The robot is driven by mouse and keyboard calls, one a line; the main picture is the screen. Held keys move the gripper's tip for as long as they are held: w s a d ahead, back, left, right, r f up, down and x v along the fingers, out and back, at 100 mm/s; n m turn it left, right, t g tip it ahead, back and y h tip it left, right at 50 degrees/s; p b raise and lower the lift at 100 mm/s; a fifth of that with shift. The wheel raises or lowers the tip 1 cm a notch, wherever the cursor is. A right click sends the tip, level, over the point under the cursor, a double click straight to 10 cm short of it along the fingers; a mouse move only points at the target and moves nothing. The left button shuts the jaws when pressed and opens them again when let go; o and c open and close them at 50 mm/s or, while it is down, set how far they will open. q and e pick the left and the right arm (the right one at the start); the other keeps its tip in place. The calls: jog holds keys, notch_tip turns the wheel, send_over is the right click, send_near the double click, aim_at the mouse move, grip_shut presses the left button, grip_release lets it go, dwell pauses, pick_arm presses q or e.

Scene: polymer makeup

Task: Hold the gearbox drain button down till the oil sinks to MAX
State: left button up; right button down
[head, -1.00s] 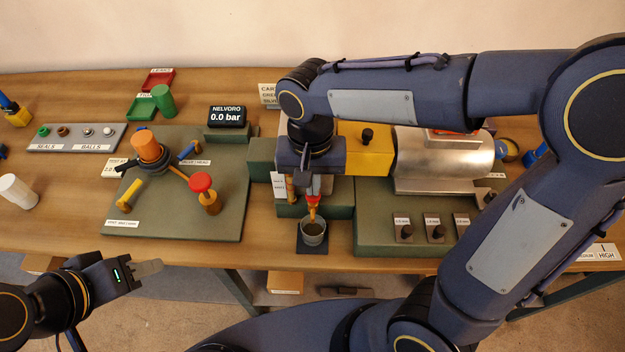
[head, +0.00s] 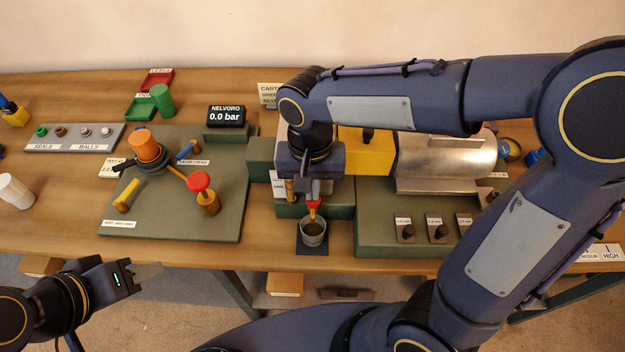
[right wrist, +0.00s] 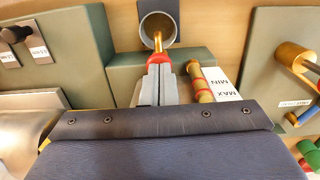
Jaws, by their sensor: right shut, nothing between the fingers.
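My right gripper (right wrist: 159,82) is shut and empty, its fingertips at the red drain button (right wrist: 158,58); they appear to touch it, but how far it is pressed is unclear. The button also shows in the head view (head: 314,203), below my right gripper (head: 313,188). A brass spout (right wrist: 157,40) points from the button into a grey metal cup (head: 313,228) with dark contents. The sight glass (right wrist: 198,82) stands beside the fingers, next to a white MIN/MAX label (right wrist: 226,86); its oil level is hard to read. My left gripper (head: 147,276) is off the table's front edge, away from everything.
A green test board (head: 225,225) with a red-topped knob (head: 199,182) lies to the left. A yellow block (head: 372,152) and a silver cylinder (head: 440,160) stand behind and right of the right gripper. Small black knobs (head: 438,234) line the right-hand base.

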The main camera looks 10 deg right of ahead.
jog(key=shift+s+f, duration=0.15)
jog(key=shift+f, duration=0.1)
dwell(0.6)
jog(key=r+p, duration=0.2)
jog(key=r, duration=0.1)
jog(key=r+p, duration=0.1)
jog(key=p, duration=0.1)
jog(key=shift+w+d+r, duration=0.1)
jog(key=shift+w+r, duration=0.15)
notch_tip(320, 180, up, 10)
jog(key=shift+w+b, duration=0.3)
dwell(0.7)
